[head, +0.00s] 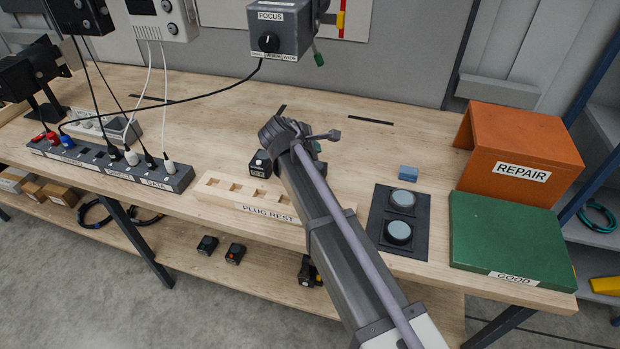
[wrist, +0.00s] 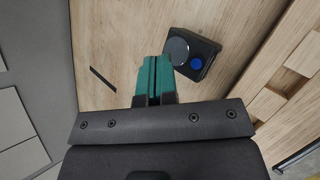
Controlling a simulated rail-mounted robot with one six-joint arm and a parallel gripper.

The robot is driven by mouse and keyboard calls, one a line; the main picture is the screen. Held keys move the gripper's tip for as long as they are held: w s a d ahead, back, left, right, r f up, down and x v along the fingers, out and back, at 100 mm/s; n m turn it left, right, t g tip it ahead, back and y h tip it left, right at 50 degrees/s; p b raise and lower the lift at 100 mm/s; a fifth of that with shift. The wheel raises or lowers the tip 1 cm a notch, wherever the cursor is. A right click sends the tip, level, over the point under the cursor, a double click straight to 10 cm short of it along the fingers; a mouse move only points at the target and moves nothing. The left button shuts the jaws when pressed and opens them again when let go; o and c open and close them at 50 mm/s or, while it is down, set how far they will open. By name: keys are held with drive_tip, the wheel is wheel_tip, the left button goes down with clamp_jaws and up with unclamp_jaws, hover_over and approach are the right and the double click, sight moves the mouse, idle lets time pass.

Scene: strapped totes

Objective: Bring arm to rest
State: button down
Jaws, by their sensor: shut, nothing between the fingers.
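My gripper (wrist: 154,75) is shut, its two green fingers close together with nothing between them in the wrist view. It hangs above the workbench (head: 360,150), pointing down toward the wood. In the head view my arm reaches over the bench from the front, and only a bit of green shows past the wrist. A small black box with a grey disc and a blue button (wrist: 196,63) stands just beyond the fingertips in the wrist view. I cannot tell from these views how high the fingers are above the bench.
The wooden PLUG REST block (head: 225,196) is left of my arm. A socket strip (head: 100,171) with plugged cables lies further left. A pad with two round discs (head: 377,219), a blue block (head: 408,173), the orange REPAIR box (head: 545,150) and green GOOD box (head: 510,240) are right. The FOCUS box (head: 283,42) hangs behind.

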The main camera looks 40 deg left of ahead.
idle(0.4)
